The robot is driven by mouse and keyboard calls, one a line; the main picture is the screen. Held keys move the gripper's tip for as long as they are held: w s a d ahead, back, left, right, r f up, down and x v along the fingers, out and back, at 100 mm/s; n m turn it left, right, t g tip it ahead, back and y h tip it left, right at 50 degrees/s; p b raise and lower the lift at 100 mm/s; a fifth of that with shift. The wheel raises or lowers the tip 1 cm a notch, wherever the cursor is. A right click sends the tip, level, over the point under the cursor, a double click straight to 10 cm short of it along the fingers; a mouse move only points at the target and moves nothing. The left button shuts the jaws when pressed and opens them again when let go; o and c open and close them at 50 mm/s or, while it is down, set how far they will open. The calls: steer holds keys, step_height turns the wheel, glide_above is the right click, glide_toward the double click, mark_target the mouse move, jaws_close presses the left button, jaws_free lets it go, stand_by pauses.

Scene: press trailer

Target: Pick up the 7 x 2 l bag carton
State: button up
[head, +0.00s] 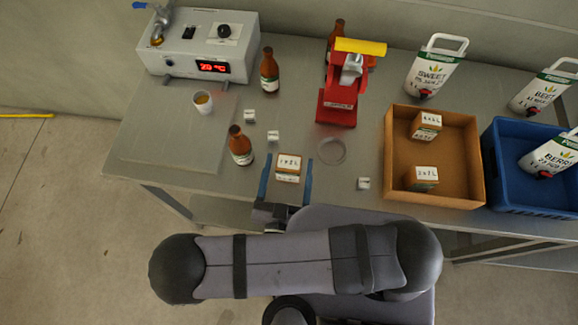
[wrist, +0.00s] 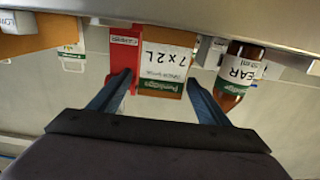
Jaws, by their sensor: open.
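The 7 x 2 l bag carton (head: 289,163) is a small brown box with a white label, standing on the grey table near its front edge. In the wrist view the carton (wrist: 164,75) shows upside down, its label reading "7 x 2L" over a green brand band. My gripper (head: 287,172) is open, with one blue finger on either side of the carton. In the wrist view the gripper's fingertips (wrist: 159,79) flank the carton; I cannot tell whether either finger touches it. The lower finger parts and my wrist are partly hidden by my arm in the head view.
A brown bottle (head: 240,147) stands just left of the carton. A red press (head: 338,107) is behind, beside a ring (head: 331,151). A cardboard tray (head: 395,150) on the right holds two similar cartons; a blue crate (head: 490,165) is beyond.

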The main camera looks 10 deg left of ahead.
mark_target(290, 156)
steer(key=shift+w+r, duration=0.1)
steer(key=shift+w, duration=2.45)
steer(key=c, duration=1.2)
